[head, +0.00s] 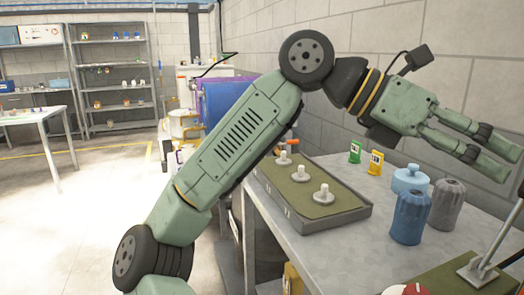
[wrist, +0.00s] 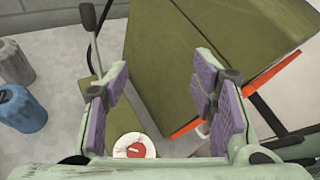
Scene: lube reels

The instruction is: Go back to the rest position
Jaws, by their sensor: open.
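My gripper (head: 497,152) is raised above the workbench in the head view, its arm bent at the elbow and reaching right. Its two fingers are spread apart with nothing between them. In the wrist view the purple finger pads (wrist: 160,100) also stand apart and empty. Below them are an olive-green panel (wrist: 205,50) and a white disc with a red centre (wrist: 133,146). The disc is beneath the gripper, apart from it, and partly cut off by the gripper body.
The workbench (head: 330,255) holds a tray (head: 335,222) with several pale knobbed pieces, a blue canister (head: 410,218), a grey canister (head: 447,205), a light-blue jar (head: 410,178) and small cards (head: 375,162). A lever (head: 495,240) rises at right. The wall (head: 350,90) stands close behind. Open floor lies left.

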